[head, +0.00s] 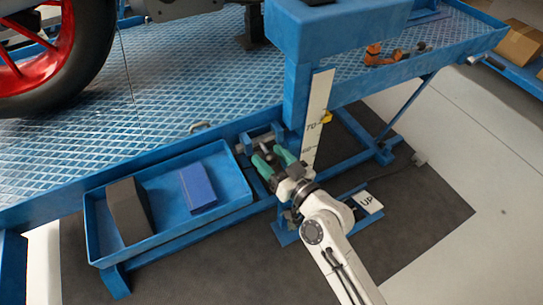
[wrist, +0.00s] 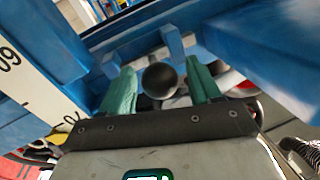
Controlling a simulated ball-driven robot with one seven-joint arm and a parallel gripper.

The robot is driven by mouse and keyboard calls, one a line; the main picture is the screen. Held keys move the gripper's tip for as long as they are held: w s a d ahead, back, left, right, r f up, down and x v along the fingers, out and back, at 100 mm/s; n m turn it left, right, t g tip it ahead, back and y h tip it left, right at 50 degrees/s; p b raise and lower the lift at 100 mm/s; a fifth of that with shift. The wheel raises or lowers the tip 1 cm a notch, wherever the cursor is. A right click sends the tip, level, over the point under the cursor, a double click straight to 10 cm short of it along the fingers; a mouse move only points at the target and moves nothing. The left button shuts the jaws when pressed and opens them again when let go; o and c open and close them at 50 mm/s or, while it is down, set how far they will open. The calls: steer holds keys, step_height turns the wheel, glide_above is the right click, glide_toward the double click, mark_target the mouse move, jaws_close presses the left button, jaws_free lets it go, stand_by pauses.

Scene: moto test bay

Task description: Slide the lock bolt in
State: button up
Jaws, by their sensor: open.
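The lock bolt (wrist: 160,80) shows in the wrist view as a dark round end between my gripper's two green fingers. Blue bracket lugs (wrist: 172,42) stand behind it. My gripper (wrist: 160,88) is open, with a finger on each side of the round end and visible gaps. In the head view my gripper (head: 270,158) is at the blue lock bracket (head: 262,137) on the lift's front edge, left of the scale post. There the bolt is largely hidden by the fingers. How far the bolt sits in its bracket cannot be told.
A blue tray (head: 173,238) with a dark block (head: 127,210) and a blue box (head: 198,188) is left of my gripper. The white scale (head: 317,115) and blue post (head: 297,90) are close on the right. An UP pedal (head: 369,202) lies below.

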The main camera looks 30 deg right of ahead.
jaws_close()
stand_by(0.7)
